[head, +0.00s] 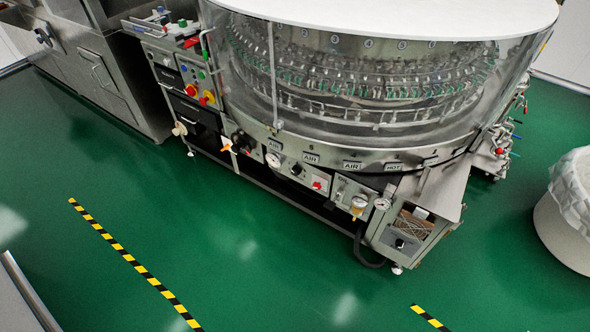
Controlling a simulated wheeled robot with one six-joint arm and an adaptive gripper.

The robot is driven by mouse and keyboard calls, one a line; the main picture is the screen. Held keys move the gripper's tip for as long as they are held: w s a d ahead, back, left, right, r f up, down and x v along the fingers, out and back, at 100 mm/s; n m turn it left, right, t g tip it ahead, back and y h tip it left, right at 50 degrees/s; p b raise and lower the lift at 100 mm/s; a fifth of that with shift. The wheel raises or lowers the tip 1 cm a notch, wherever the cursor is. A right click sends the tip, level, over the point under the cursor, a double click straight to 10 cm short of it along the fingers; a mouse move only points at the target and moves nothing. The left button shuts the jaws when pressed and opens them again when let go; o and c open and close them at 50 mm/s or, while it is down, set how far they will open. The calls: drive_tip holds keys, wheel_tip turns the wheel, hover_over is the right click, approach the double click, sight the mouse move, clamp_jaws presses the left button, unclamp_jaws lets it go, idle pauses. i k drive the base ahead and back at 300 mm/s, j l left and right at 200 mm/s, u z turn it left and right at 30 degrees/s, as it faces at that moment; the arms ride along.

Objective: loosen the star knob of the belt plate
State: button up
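The rotary washer (330,150) fills the upper middle, a round machine with a clear curved guard. At its front right corner is a grey metal box (405,228) with a small dark knob (400,243) low on its face. A pale plain plate (440,190) slopes down beside the box. A beige knob (180,129) sticks out below the control panel at the left, and a dark knob (238,141) sits to its right. At this size I cannot tell which knob is the star knob of the belt plate. My gripper is not in view.
The green floor (240,250) in front of the washer is open, with yellow-black tape (135,263) on it. A lined white bin (570,215) stands at the right. A steel machine (95,75) stands at the upper left. A dark hose (368,255) hangs near the floor.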

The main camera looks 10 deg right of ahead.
sight(316, 186)
drive_tip(key=z, duration=0.55)
drive_tip(key=i+j+z, duration=0.2)
drive_tip(key=j+z, duration=0.25)
drive_tip(key=i+j+z, duration=0.2)
drive_tip(key=j, duration=0.25)
drive_tip(key=i+j, duration=0.15)
drive_tip(key=j, duration=0.55)
drive_tip(key=i+j+z, duration=0.15)
drive_tip(key=j, duration=0.5)
drive_tip(key=i+j, duration=0.1)
drive_tip(key=j, duration=0.6)
drive_tip(key=i+j+z, duration=0.15)
drive_tip(key=j, duration=0.55)
